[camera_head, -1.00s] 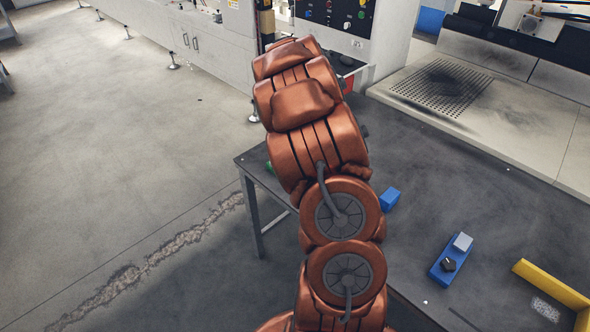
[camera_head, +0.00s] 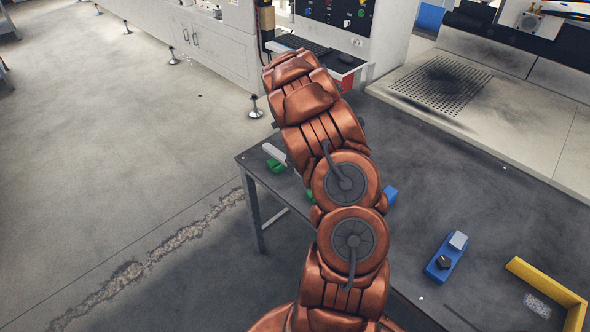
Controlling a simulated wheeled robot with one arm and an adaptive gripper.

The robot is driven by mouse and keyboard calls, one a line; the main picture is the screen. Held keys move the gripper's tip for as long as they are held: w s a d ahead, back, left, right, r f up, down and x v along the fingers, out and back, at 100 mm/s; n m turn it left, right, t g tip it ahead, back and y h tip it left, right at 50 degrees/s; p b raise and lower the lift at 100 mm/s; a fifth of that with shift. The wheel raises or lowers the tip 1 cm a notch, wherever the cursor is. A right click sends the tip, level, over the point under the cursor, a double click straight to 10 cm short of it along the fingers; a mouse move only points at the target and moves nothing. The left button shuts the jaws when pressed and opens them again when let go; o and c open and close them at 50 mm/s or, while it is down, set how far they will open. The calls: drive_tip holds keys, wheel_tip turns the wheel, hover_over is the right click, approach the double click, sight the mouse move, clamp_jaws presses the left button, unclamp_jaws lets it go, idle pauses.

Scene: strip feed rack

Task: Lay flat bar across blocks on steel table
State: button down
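The dark steel table (camera_head: 455,190) fills the right half of the head view. Near its left corner is a green block (camera_head: 276,166), and the end of a pale grey flat bar (camera_head: 274,153) shows over or just beside it. A second bit of green (camera_head: 310,195) shows at my arm's left edge. The rest of the bar is hidden behind my copper-coloured arm, so I cannot tell whether it rests on the blocks or is held above them. My gripper is hidden behind the arm.
A blue block (camera_head: 391,195) shows right of my arm. A machine bed (camera_head: 510,100) borders the back. The table's middle right is mostly clear.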

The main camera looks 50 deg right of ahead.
wheel_tip(320, 180, down, 2)
drive_tip(key=shift+f+p, duration=0.25)
drive_tip(key=shift+p, duration=0.6)
drive_tip(key=shift+f, duration=0.5)
drive_tip(key=shift+f, duration=0.15)
drive_tip(key=c, duration=0.8)
unclamp_jaws()
drive_tip(key=shift+c, duration=0.2)
